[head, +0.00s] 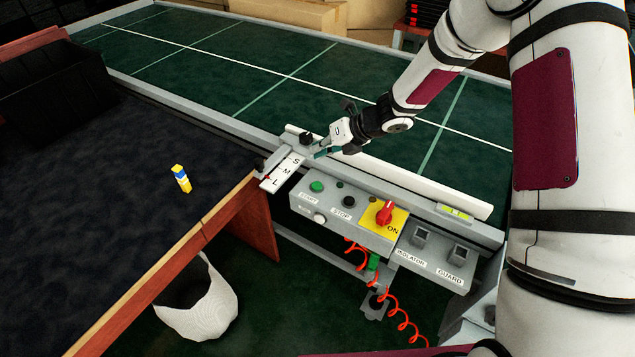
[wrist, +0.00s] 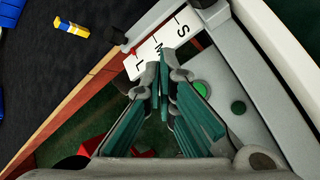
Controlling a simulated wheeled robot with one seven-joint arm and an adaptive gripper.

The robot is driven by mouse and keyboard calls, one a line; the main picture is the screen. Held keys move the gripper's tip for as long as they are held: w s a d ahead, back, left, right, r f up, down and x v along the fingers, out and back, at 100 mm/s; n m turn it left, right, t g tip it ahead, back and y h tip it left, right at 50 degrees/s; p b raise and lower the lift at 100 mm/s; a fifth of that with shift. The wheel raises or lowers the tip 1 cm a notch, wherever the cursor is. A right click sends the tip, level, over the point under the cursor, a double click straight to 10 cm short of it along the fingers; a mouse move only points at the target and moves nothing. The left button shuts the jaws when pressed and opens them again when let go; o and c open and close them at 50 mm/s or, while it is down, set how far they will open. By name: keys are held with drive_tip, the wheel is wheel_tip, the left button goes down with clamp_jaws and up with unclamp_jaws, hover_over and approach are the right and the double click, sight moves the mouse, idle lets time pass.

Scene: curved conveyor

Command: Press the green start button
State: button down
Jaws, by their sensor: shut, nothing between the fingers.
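The green start button (head: 316,187) is a round cap at the left end of the grey control panel (head: 335,215), above a START label. In the wrist view a bright green round button (wrist: 201,88), apparently the same one, shows just right of the fingers. My gripper (head: 320,154) is behind and above the panel in the head view, close to the S-M-L plate and apart from the button. In the wrist view its teal-padded fingers (wrist: 160,75) are together at the tips with nothing between them.
The panel also carries a black STOP button (head: 348,201), a white button (head: 320,218) and a red isolator knob (head: 384,212) on yellow. The S-M-L plate (head: 283,172) lies left of my gripper.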

drive_tip(key=shift+f, duration=0.15)
drive_tip(key=b, duration=0.4)
hover_over(319, 183)
wheel_tip(319, 183, down, 7)
drive_tip(key=shift+f+b, duration=0.6)
drive_tip(key=shift+f, duration=0.2)
drive_tip(key=shift+f, duration=0.15)
idle(0.7)
drive_tip(key=shift+f+b, duration=0.25)
drive_tip(key=shift+b, duration=0.2)
drive_tip(key=shift+f+b, duration=0.45)
idle(0.6)
drive_tip(key=shift+s+r, duration=0.1)
drive_tip(key=shift+r+p, duration=0.55)
drive_tip(key=shift+r, duration=0.25)
